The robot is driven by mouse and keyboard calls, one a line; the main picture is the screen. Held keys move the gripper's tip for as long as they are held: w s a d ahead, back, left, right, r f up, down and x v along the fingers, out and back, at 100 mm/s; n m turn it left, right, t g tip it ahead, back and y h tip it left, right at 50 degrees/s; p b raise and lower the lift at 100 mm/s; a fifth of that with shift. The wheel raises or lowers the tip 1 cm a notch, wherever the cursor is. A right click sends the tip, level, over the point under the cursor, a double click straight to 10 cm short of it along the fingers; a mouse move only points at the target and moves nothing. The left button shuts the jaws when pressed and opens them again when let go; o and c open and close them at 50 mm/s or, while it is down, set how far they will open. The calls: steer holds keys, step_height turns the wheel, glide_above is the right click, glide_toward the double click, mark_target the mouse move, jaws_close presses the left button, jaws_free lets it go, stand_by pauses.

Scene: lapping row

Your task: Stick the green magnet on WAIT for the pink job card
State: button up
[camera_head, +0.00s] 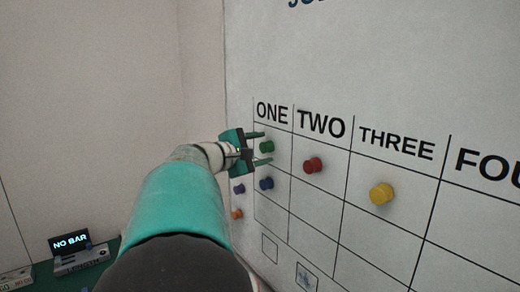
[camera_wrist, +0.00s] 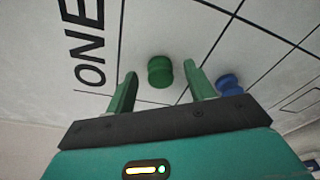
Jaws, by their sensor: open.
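The green magnet (camera_head: 266,146) is stuck on the white board in the column headed ONE, in its upper cell. It also shows in the wrist view (camera_wrist: 160,71), in front of and between my fingers. My gripper (camera_head: 260,148) is open, its two fingers pointing at the board on either side of the magnet, not closed on it. I cannot tell whether a finger touches it. No pink job card and no WAIT label can be made out in these views.
A blue magnet (camera_head: 266,183) sits just below the green one, close to a finger. A red magnet (camera_head: 313,165) is under TWO and a yellow one (camera_head: 382,193) under THREE. Purple (camera_head: 239,189) and orange (camera_head: 237,214) magnets are at the left. A NO BAR display (camera_head: 70,242) stands lower left.

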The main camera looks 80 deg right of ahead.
steer(key=v, duration=1.3)
steer(key=shift+w+a, duration=0.15)
steer(key=shift+a, duration=0.2)
steer(key=w+a+f+t+y, duration=0.35)
steer(key=a+f, duration=0.35)
steer(key=a, duration=0.3)
steer(key=w+a+f+n+t+y, duration=0.1)
steer(key=w+a+f+t+y, duration=0.1)
steer(key=w+a+f+t, duration=0.6)
steer(key=w+a+f+t+y, duration=0.1)
steer(key=a+f+t+y, duration=0.3)
steer(key=a, duration=0.8)
steer(key=a+f+y, duration=0.2)
steer(key=a, duration=0.5)
steer(key=s+a+f+y, duration=0.1)
steer(key=a+f+y, duration=0.1)
steer(key=a, duration=0.5)
steer(key=shift+f+y, duration=0.2)
steer(key=shift+y, duration=0.15)
steer(key=shift+s, duration=0.1)
steer(key=c, duration=0.4)
steer(key=shift+d, duration=0.15)
